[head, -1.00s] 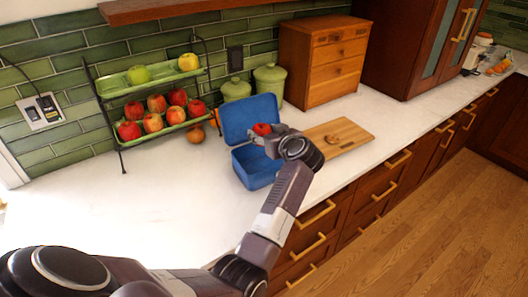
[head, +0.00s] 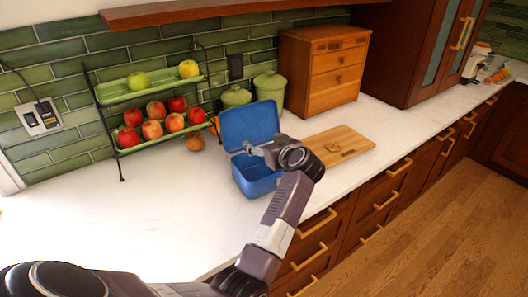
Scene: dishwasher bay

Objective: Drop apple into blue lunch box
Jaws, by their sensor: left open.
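The blue lunch box (head: 251,174) stands on the white counter with its lid (head: 249,123) raised at the back. My left gripper (head: 254,149) is over the box's opening, in front of the lid, open with nothing seen between its fingers. The arm hides the right part of the box. No apple shows at the gripper, and the inside of the box is mostly hidden. Several red apples (head: 152,129) lie on the lower shelf of the green rack. A green apple (head: 138,80) and a yellow apple (head: 188,68) lie on its upper shelf. My right gripper is not in view.
The two-tier rack (head: 150,92) stands at the wall, left of the box. Two green canisters (head: 236,97) and a wooden drawer cabinet (head: 322,70) stand behind. A cutting board (head: 341,147) lies right of the box. The counter (head: 130,215) at left is clear.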

